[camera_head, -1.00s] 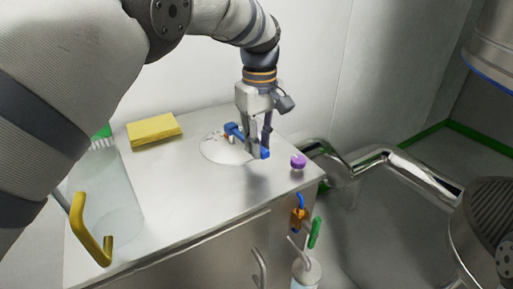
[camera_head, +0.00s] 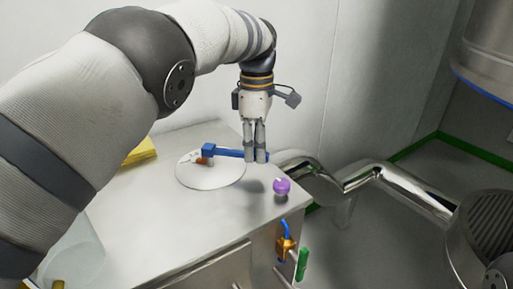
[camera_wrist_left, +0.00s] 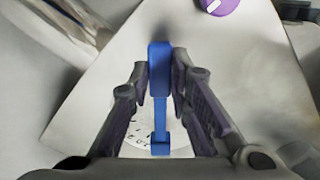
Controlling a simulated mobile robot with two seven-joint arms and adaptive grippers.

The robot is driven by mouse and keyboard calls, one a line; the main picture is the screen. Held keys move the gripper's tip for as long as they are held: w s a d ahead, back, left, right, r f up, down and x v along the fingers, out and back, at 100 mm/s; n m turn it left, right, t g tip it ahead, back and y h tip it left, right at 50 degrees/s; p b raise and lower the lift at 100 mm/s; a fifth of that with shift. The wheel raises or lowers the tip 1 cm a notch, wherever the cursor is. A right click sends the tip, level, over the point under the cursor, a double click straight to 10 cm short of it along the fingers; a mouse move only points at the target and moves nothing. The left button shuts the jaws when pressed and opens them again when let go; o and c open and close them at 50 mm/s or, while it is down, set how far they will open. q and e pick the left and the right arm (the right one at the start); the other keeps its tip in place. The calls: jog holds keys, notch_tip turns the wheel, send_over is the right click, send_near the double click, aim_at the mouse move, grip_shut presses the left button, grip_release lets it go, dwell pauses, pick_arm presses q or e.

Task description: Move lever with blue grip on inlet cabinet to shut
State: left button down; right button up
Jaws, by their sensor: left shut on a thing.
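The blue lever (camera_head: 228,153) sits on top of the steel inlet cabinet (camera_head: 150,225), over a round white dial plate (camera_head: 208,180). In the head view it points right from its pivot at the left. My left gripper (camera_head: 257,157) points down and is shut on the lever's outer end. In the left wrist view, the blue grip (camera_wrist_left: 160,68) lies between the two fingers of the gripper (camera_wrist_left: 159,88), with the bar and pivot below it. The dial's markings are mostly hidden or too small to read. My right gripper is not in view.
A purple knob (camera_head: 281,186) stands on the cabinet top near its right edge. Orange-and-blue (camera_head: 286,242) and green (camera_head: 303,263) fittings hang on the side. A yellow block (camera_head: 141,151) lies at the back left, partly behind my arm. A shiny pipe (camera_head: 390,180) runs right.

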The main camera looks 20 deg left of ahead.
pick_arm(q)
jog(key=shift+w+a, duration=0.1)
dwell(0.4)
jog(key=c, duration=1.5)
grip_release()
